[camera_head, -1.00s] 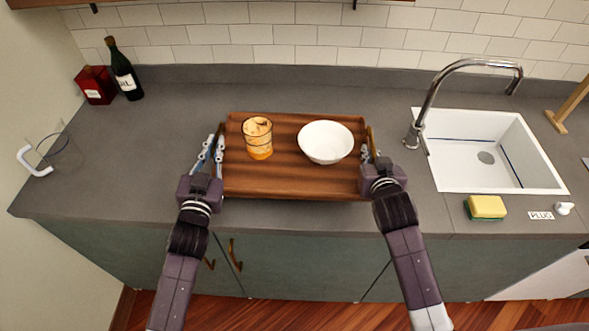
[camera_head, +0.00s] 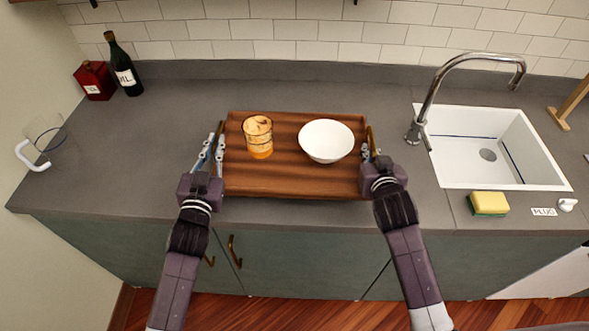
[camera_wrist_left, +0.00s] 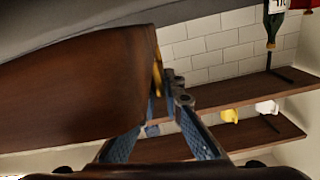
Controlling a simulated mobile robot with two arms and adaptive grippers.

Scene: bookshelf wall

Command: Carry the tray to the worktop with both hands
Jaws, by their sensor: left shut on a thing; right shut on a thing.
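The brown wooden tray (camera_head: 270,183) is over the grey worktop (camera_head: 130,170), roughly level. I cannot tell whether it touches the worktop. It carries a glass with an orange drink (camera_head: 258,143) and a white bowl (camera_head: 326,140), both upright. My left gripper (camera_head: 213,150) is shut on the tray's brass handle at the left end. My right gripper (camera_head: 369,152) is shut on the handle at the right end. In the left wrist view the tray's side (camera_wrist_left: 80,90) fills the left, with the left gripper's fingers (camera_wrist_left: 160,105) at its brass handle.
A dark bottle (camera_head: 124,70) and red box (camera_head: 95,80) stand at the back left. A clear mug with a white handle (camera_head: 45,140) is at the left. The white sink (camera_head: 490,150), tap (camera_head: 432,95) and sponge (camera_head: 488,204) are at the right. Worktop around the tray is clear.

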